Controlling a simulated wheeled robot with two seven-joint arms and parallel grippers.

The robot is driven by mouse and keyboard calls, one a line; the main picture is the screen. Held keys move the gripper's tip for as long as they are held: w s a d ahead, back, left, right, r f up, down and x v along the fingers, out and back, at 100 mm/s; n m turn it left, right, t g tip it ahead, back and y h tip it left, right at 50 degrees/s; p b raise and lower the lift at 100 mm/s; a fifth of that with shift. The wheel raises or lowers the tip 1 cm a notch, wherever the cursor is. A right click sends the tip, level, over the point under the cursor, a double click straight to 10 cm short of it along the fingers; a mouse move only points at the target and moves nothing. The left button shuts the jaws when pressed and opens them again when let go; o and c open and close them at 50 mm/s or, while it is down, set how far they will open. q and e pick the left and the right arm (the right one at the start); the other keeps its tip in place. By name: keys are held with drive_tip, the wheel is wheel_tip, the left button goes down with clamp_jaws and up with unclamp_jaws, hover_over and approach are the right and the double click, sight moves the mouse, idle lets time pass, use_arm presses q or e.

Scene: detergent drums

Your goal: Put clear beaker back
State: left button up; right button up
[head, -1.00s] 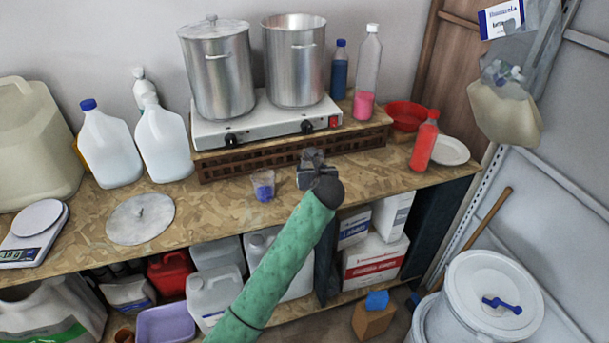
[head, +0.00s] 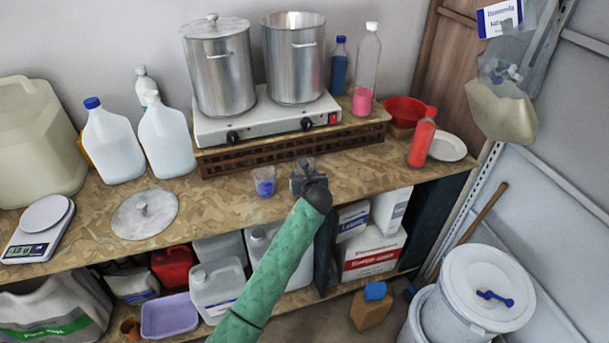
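The clear beaker (head: 264,182), small and holding blue contents, stands upright on the wooden bench (head: 215,205) in front of the hot plate. My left gripper (head: 304,164), on the green-sleeved arm, is just right of the beaker, with a small gap between them in the picture. Its fingers point away toward the hot plate's wooden stand and are small and partly hidden by the wrist, so I cannot tell whether they are open. I see nothing held in it. My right gripper is not in view.
Two steel pots (head: 219,75) stand on the hot plate (head: 267,118), on a slatted stand (head: 292,148). A round lid (head: 144,215) and scale (head: 38,235) lie left. A red bottle (head: 422,143) and white plate (head: 450,146) are right. Bench around the beaker is clear.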

use_arm(q)
drive_tip(key=o, duration=1)
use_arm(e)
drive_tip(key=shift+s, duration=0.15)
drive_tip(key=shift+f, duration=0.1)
use_arm(q)
drive_tip(key=shift+s+r, duration=0.1)
drive_tip(key=shift+s, duration=0.2)
drive_tip(key=b+v, duration=0.3)
drive_tip(key=v, duration=0.7)
drive_tip(key=shift+d+b, duration=0.1)
drive_tip(key=shift+b, duration=0.2)
drive_tip(key=shift+s+r, duration=0.3)
drive_tip(key=shift+s, duration=0.3)
drive_tip(key=shift+d, duration=0.1)
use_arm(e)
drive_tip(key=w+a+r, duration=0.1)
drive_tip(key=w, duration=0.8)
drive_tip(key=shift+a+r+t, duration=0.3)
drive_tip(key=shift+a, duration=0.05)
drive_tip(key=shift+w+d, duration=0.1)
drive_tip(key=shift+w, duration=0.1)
